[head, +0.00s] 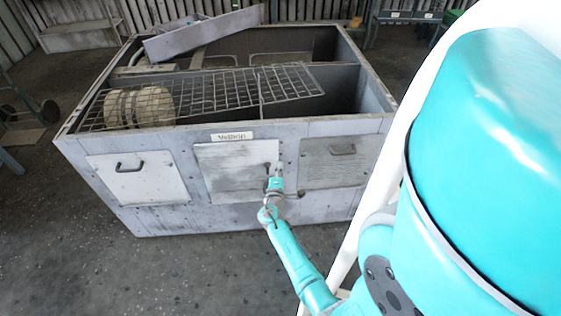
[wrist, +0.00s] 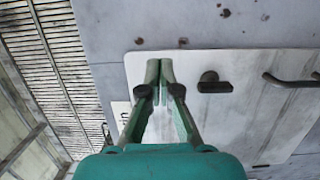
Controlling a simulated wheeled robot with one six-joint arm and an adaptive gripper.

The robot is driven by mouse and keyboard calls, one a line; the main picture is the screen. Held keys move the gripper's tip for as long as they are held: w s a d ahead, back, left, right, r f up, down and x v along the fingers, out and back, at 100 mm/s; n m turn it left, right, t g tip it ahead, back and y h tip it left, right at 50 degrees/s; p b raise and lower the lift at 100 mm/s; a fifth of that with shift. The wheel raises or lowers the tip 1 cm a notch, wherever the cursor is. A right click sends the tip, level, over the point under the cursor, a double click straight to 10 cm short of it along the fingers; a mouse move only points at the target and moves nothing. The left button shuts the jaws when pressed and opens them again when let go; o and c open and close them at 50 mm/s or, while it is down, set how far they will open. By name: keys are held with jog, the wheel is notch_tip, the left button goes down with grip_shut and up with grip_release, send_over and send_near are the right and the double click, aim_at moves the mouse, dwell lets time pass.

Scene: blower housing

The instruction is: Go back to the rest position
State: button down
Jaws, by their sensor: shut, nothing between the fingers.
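My gripper (head: 275,172) is in front of the middle door (head: 228,172) of the large grey blower housing (head: 140,222) in the head view. In the wrist view my gripper (wrist: 160,66) is shut, its two fingertips together with nothing between them. Beyond the fingertips is a pale panel (wrist: 245,75) with a small dark knob (wrist: 214,82) and a bar handle (wrist: 290,80) at the right. Whether the fingertips touch the panel cannot be told. The arm's rest position is not marked in either view.
The left door (head: 140,180) and right door (head: 340,165) look shut. A wire mesh (head: 225,90) and a loose grey plate (head: 205,32) lie on the open top of the housing. A trolley (head: 22,125) stands at the left. The floor (head: 170,275) in front is clear.

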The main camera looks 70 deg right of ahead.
jog(key=s+a, duration=0.2)
jog(key=a, duration=0.4)
jog(key=shift+s+a, duration=0.3)
jog(key=shift+s, duration=0.1)
jog(key=s+a+f+t+y, duration=0.25)
jog(key=a+y, duration=0.25)
jog(key=a, duration=0.9)
jog(key=s+a+f+t+y, duration=0.15)
jog(key=a+t+y, duration=0.25)
jog(key=a, duration=1)
jog(key=s+a+r+t+y, duration=0.2)
jog(key=s+a+r+y, duration=0.2)
jog(key=a+r, duration=0.25)
jog(key=s+a+r+t+y, duration=0.2)
jog(key=s+a+r+y, duration=0.15)
jog(key=a+r, duration=0.35)
jog(key=s+a+r+m+t+y, duration=0.1)
jog(key=s+a+r+m, duration=0.1)
jog(key=r, duration=0.7)
jog(key=shift+s+a, duration=0.6)
jog(key=shift+s, duration=0.3)
